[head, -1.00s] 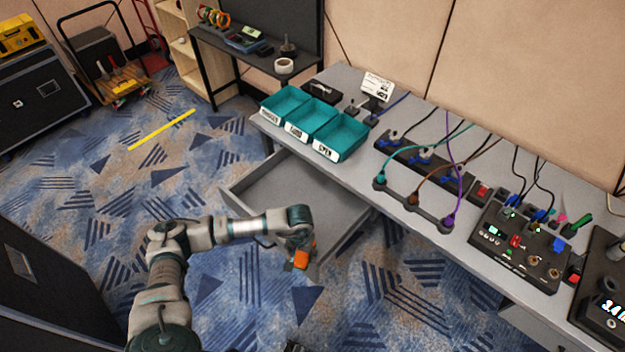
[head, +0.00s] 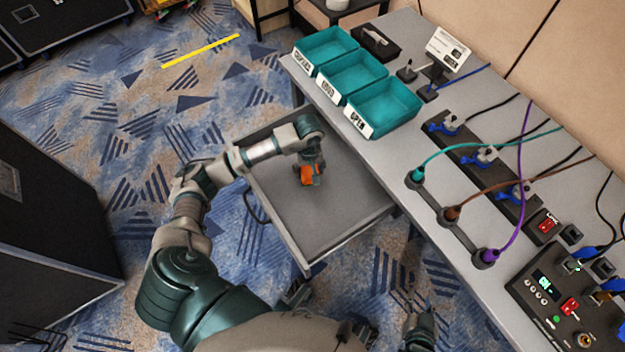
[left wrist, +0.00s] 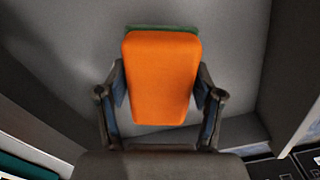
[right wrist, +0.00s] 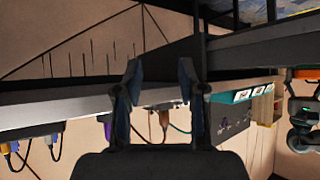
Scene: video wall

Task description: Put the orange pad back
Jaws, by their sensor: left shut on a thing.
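The orange pad (head: 308,174) is between the fingers of my left gripper (head: 312,180), which is shut on it. In the head view they are over the open grey drawer (head: 345,222), toward its far left part. In the left wrist view the orange pad (left wrist: 160,78) fills the middle, with a finger at each side and a green edge behind its top. The grey drawer surface (left wrist: 228,60) lies behind it; whether the pad touches it I cannot tell. My right gripper (right wrist: 161,85) is open and empty in the right wrist view.
The drawer is pulled out under the grey table (head: 415,150). Three labelled teal bins (head: 352,74) stand on the table above it. Cables and plug strips (head: 480,157) lie to the right. A dark case (head: 50,235) stands on the left; carpet is free between.

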